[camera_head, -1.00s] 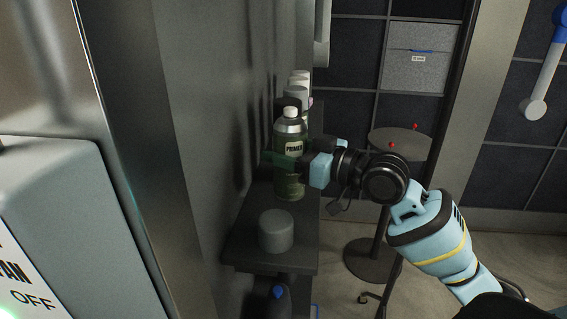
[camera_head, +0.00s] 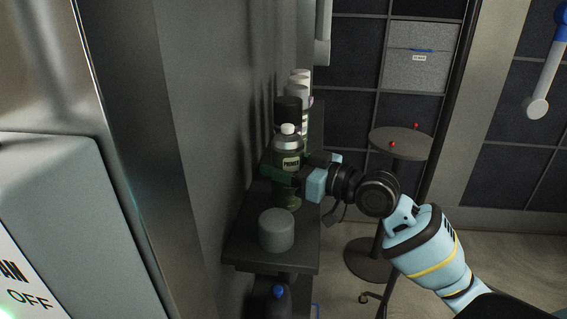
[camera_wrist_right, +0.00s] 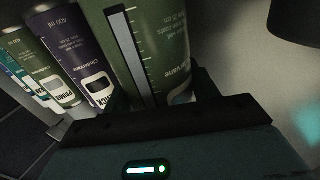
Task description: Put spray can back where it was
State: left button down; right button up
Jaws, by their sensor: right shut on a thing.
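The green spray can (camera_head: 287,160), with a white cap and a label reading "PRIMER", stands upright at the dark wall shelf (camera_head: 265,249). My right gripper (camera_head: 284,177) is shut around its middle from the right. In the right wrist view, the can (camera_wrist_right: 150,45) fills the space between the fingers of the gripper (camera_wrist_right: 155,95). I cannot tell whether its base touches the shelf. Behind it, a row of other spray cans (camera_head: 300,88) stands on the shelf. My left gripper is not in view.
A grey cylinder (camera_head: 276,230) stands at the shelf's near end. A bottle with a blue cap (camera_head: 278,295) is below. A round table (camera_head: 401,143) with small red items stands at the right. A grey cabinet box (camera_head: 45,200) is at near left.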

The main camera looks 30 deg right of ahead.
jog(key=o, duration=1.1)
jog(key=shift+r, duration=0.15)
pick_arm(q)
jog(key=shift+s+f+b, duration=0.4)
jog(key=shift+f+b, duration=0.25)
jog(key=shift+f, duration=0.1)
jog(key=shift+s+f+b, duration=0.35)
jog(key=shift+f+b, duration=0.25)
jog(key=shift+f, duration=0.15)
pick_arm(e)
jog(key=shift+a+v, duration=0.2)
jog(key=shift+v, duration=5.95)
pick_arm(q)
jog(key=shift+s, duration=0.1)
pick_arm(e)
jog(key=shift+s+r, duration=0.1)
